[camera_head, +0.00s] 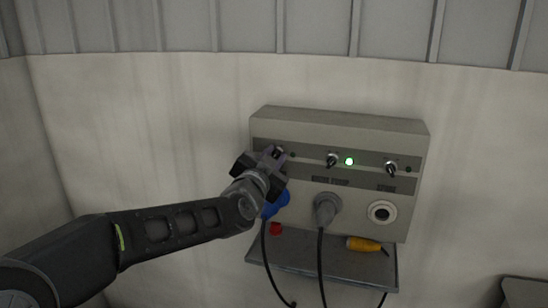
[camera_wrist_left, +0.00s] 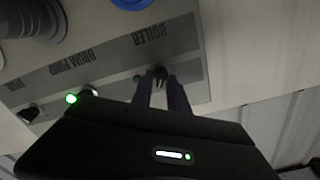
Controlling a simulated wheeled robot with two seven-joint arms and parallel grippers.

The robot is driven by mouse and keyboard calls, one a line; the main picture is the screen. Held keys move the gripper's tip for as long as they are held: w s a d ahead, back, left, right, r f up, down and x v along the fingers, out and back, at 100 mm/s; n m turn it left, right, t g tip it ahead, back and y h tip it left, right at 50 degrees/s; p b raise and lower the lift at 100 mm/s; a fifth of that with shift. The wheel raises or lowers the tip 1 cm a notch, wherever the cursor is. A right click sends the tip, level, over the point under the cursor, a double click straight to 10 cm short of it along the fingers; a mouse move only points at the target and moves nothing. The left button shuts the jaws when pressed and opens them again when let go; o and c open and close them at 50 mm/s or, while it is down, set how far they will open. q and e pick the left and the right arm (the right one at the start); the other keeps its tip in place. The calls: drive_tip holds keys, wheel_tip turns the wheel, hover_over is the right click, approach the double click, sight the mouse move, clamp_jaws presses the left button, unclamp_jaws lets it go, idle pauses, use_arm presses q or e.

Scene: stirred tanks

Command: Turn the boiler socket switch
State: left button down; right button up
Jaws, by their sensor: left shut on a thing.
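The boiler switch is the left one of three on the grey socket box (camera_head: 340,125); in the head view my left gripper (camera_head: 274,154) covers most of it. In the left wrist view, which shows the panel upside down, the boiler switch (camera_wrist_left: 158,72) sits beside the printed word BOILER. The two fingers of my left gripper (camera_wrist_left: 162,84) are closed around its dark knob. The knob's exact angle is hidden by the fingers. The blue plug (camera_head: 281,200) below it is partly behind my gripper. My right gripper is not in view.
Two other switches, the middle one (camera_head: 332,160) and the right one (camera_head: 391,168), share the strip. A green lamp (camera_head: 349,161) is lit beside the middle switch. A grey plug (camera_head: 327,208) and an empty round socket (camera_head: 382,212) sit below. A shelf (camera_head: 345,274) holds a yellow connector (camera_head: 363,244).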

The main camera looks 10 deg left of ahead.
use_arm(q)
drive_tip(key=shift+f+n, duration=0.1)
drive_tip(key=shift+n, duration=0.3)
drive_tip(key=shift+n+b, duration=0.8)
drive_tip(key=shift+n, duration=0.1)
drive_tip(key=n+b, duration=0.1)
drive_tip(key=n, duration=0.2)
drive_tip(key=shift+a+b, duration=0.2)
drive_tip(key=shift+b, duration=0.15)
drive_tip(key=shift+a+n+b, duration=0.1)
drive_tip(key=shift+n+b, duration=1.1)
drive_tip(key=shift+n, duration=2)
drive_tip(key=c, duration=1.5)
unclamp_jaws()
